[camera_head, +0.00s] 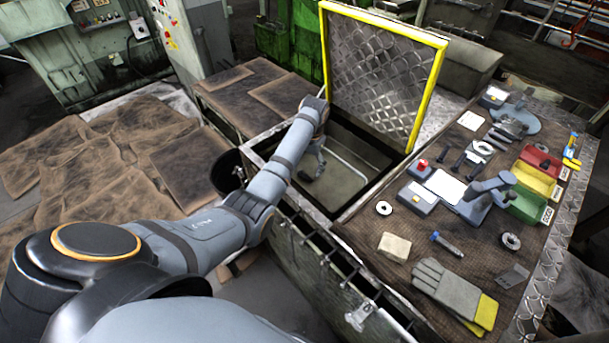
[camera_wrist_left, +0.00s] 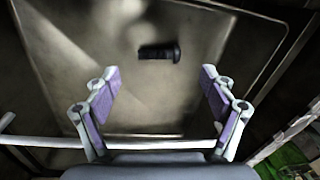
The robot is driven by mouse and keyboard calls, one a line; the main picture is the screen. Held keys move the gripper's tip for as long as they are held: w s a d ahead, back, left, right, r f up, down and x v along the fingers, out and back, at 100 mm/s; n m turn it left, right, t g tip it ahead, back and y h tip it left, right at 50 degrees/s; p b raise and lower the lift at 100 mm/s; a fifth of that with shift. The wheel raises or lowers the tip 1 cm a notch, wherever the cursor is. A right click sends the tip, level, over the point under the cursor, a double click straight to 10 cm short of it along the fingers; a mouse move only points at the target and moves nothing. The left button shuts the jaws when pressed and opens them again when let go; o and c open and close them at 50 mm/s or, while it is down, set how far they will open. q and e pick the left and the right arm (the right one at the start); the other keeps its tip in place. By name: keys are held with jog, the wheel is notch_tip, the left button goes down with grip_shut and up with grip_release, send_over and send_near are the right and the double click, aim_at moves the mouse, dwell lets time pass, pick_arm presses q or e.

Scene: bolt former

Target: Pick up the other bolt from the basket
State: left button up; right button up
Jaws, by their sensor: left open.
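A dark bolt (camera_wrist_left: 159,52) lies on the bare metal floor of the basket (camera_wrist_left: 90,45) in the left wrist view. My left gripper (camera_wrist_left: 160,78) is open and empty, with the bolt beyond its fingertips and roughly centred between them. In the head view, my left arm reaches down into the basket (camera_head: 347,185) inside the open bin. The left gripper (camera_head: 312,168) is partly hidden there, and the bolt cannot be made out. My right gripper is not in view.
The bin's raised lid (camera_head: 380,75) with a yellow edge stands behind the opening. The workbench (camera_head: 365,235) at right holds gloves (camera_head: 450,288), a beige block (camera_head: 394,247), a measuring stand (camera_head: 485,200), and red, yellow and green (camera_head: 527,207) bins. The basket walls surround the gripper.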

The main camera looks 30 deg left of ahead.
aim_at(305, 176)
pick_arm(q)
jog(key=f, duration=0.2)
jog(key=f+p, duration=0.1)
jog(key=f, duration=0.1)
jog(key=shift+s+a, duration=0.2)
jog(key=shift+s, duration=0.15)
jog(key=shift+w+f, duration=0.1)
jog(key=shift+f, duration=0.4)
jog(key=shift+c, duration=0.4)
jog(key=c, duration=1.2)
